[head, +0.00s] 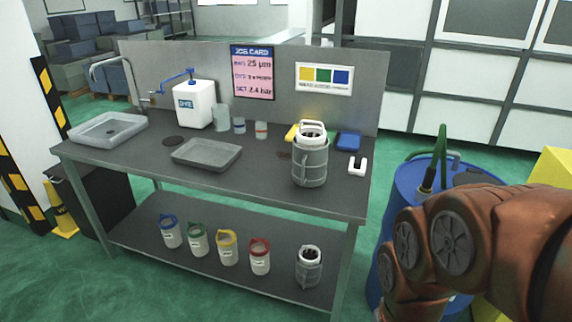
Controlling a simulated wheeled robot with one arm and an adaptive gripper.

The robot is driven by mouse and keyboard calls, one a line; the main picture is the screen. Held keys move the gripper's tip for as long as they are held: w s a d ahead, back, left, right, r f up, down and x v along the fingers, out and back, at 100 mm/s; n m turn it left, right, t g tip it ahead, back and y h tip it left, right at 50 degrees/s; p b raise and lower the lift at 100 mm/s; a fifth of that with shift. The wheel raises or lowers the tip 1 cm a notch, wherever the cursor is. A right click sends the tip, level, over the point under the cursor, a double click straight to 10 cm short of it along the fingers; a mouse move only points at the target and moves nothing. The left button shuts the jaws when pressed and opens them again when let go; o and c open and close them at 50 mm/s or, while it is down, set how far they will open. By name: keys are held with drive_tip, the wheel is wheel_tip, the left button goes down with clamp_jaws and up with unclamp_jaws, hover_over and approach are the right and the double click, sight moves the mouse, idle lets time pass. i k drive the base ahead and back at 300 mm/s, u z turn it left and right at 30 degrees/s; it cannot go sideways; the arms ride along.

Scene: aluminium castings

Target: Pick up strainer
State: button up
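A grey metal cylinder with a ring handle and a pale, dark-centred top (310,165) stands upright on the right part of the workbench; it may be the strainer. A smaller similar cylinder (309,270) stands on the lower shelf at its right end. To its left on that shelf are white containers with coloured rims and handles: blue (171,234), green (198,242), yellow (227,249) and red (260,259). I cannot tell for certain which item is the strainer. My orange-brown arm fills the lower right; my gripper's fingers do not show.
The bench top (255,185) also holds a grey tray (206,154), a sink (108,129), a white dispenser (194,105), cups, a blue item (348,141) and a white bracket (357,167). A job card (252,72) hangs behind. A blue drum (408,185) stands right of the bench.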

sight(309, 170)
drive_tip(key=z, duration=1.4)
drive_tip(key=i, duration=0.7)
drive_tip(key=u, duration=2.6)
